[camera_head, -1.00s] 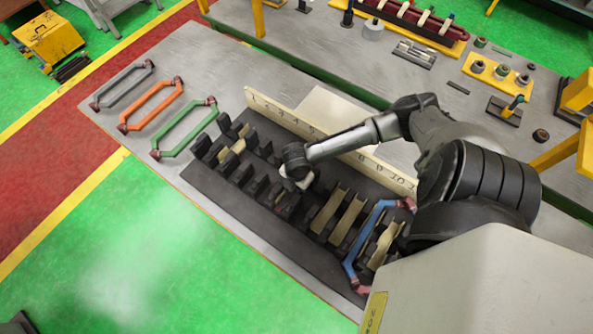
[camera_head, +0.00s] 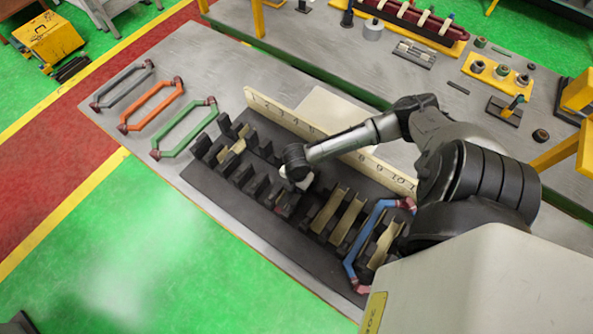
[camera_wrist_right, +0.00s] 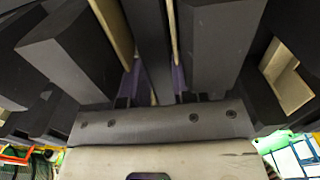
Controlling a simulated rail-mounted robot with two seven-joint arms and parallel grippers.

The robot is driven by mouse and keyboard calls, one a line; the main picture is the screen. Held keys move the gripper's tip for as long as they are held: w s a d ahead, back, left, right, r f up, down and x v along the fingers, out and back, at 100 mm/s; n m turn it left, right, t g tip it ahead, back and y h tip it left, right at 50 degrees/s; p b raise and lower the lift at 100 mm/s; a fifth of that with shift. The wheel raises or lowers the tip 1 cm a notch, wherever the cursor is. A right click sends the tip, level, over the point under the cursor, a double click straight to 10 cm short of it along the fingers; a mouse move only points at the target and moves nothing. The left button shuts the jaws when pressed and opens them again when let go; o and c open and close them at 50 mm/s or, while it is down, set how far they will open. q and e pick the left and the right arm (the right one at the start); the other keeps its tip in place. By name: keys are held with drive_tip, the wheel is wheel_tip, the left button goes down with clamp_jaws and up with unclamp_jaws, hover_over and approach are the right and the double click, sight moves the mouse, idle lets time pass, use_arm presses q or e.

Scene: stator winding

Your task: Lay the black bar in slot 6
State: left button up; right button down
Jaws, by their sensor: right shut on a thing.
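The dark slotted block (camera_head: 215,195) lies on the grey table, with a pale numbered strip (camera_head: 262,103) along its far side. My right gripper (camera_head: 292,190) points down into the middle of the slot row. The arm covers the middle numbers, so I cannot read which slot it is at. In the right wrist view, my right gripper (camera_wrist_right: 152,88) is down between dark teeth and shut on a narrow dark piece, which appears to be the black bar (camera_wrist_right: 150,45). Its lower end is hidden. My left gripper is not in view.
Tan liners (camera_head: 350,220) fill some slots to the right. A blue coil frame (camera_head: 370,240) lies across the block's right end. Green (camera_head: 185,130), orange (camera_head: 150,105) and grey (camera_head: 122,85) frames lie at the left. A rear bench (camera_head: 400,75) holds tools and parts.

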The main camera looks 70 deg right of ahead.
drive_tip(key=c, duration=0.8)
unclamp_jaws()
drive_tip(key=shift+r, duration=0.1)
drive_tip(key=shift+r+p, duration=0.5)
drive_tip(key=shift+p, duration=0.3)
drive_tip(key=shift+r, duration=0.1)
drive_tip(key=shift+r+p, duration=0.1)
drive_tip(key=shift+p, duration=0.2)
